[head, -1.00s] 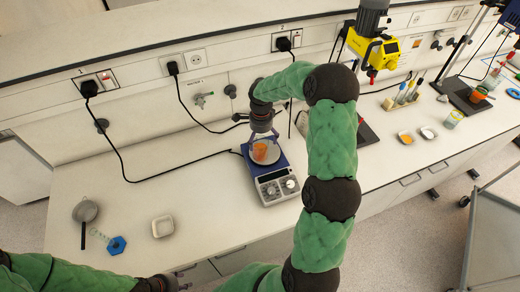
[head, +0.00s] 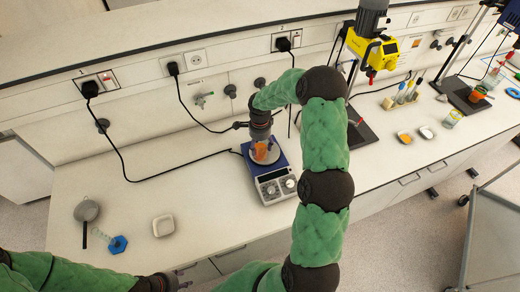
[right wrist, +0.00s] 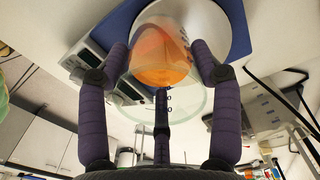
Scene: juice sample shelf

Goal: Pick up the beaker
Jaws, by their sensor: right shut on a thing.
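The beaker (head: 260,151), clear with orange liquid, is over the round plate (head: 272,158) of a blue-and-white bench device. My right gripper (head: 262,142) comes down on it from above. In the right wrist view the beaker (right wrist: 162,62) is between the dark fingers, which are shut on its sides. I cannot tell whether its base touches the plate. My left gripper (head: 182,281) is at the bottom edge of the head view, away from the beaker; its fingers are too small and cut off to read.
The blue device (head: 275,188) stands on the white bench. A white dish (head: 163,225), a blue hexagonal base (head: 118,244) and a grey round strainer-like thing (head: 86,210) lie at left. A yellow-headed stirrer (head: 372,52) stands right of my right arm. Black cables cross the bench behind.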

